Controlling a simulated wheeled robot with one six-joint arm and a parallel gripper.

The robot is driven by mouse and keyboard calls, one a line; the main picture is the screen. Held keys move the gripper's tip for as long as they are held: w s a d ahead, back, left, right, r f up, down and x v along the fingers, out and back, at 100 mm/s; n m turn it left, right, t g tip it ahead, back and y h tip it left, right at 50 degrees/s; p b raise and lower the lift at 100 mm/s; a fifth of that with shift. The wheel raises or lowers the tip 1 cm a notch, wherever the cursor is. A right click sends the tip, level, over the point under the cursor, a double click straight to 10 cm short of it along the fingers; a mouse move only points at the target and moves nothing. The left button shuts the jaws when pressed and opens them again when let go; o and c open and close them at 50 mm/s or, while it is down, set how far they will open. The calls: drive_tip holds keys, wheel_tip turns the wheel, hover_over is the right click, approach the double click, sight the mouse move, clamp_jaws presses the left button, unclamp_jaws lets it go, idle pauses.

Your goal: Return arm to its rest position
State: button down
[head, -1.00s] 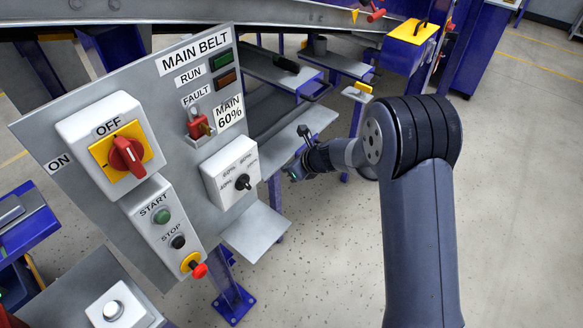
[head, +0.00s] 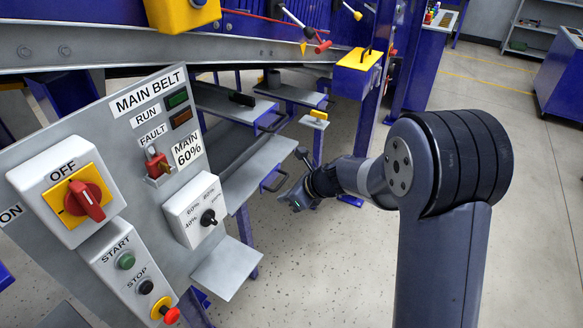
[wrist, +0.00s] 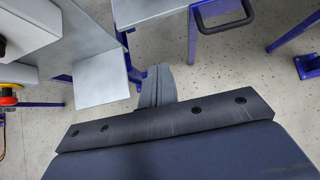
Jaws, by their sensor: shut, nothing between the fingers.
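My gripper (head: 291,201) is at the end of my arm in the head view, held in the air to the right of the main belt control panel (head: 97,112). It is apart from the panel and from the benches behind it. In the wrist view my gripper (wrist: 157,75) shows as a narrow grey shape with its fingers together over the speckled floor. Nothing is seen held in it.
The panel carries a red and yellow rotary switch (head: 82,200), a speed dial box (head: 196,209) and a red emergency stop (head: 169,314). A small grey shelf (head: 226,268) juts out below. Grey benches (head: 255,165) stand behind. The floor (head: 545,200) at right is clear.

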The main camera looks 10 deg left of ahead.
idle(0.3)
drive_tip(key=x, duration=1)
drive_tip(key=shift+w+a, duration=0.15)
drive_tip(key=shift+a, duration=0.3)
